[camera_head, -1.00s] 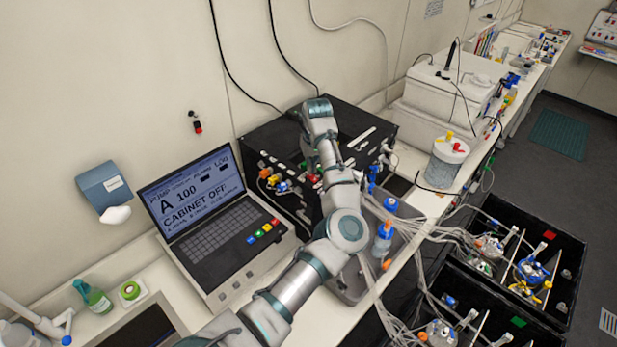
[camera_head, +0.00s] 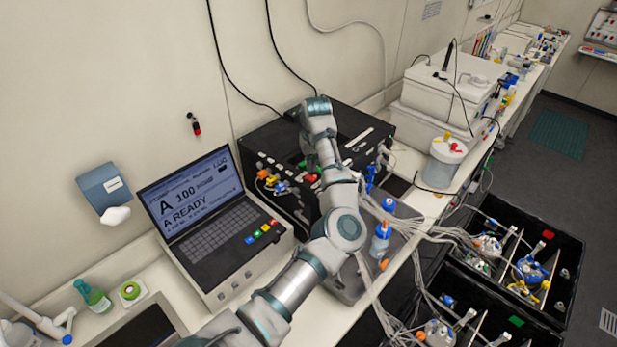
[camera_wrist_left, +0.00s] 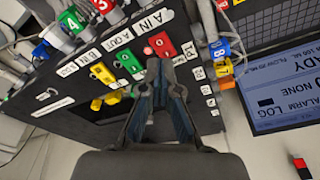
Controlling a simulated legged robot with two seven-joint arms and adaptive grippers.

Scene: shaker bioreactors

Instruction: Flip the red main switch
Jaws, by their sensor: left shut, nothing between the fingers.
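The red main switch (camera_wrist_left: 161,45) is on the front panel of the black cabinet (camera_wrist_left: 95,70), which appears upside down in the left wrist view. A small pinkish-red lit spot shows at its edge. My left gripper (camera_wrist_left: 164,66) is shut and empty. Its fingertips are right at the switch and overlap its near edge; I cannot tell whether they touch. In the head view the black cabinet (camera_head: 262,140) stands behind my left arm, and the fingers are not clearly visible. My right gripper is not in view.
A laptop-like control unit (camera_head: 190,205) reads "A READY". Yellow, green and blue connectors crowd the panel around the switch. Tubing and a blue-capped bottle (camera_head: 380,240) stand right of my arm. Black bins (camera_head: 560,255) with vessels are at right.

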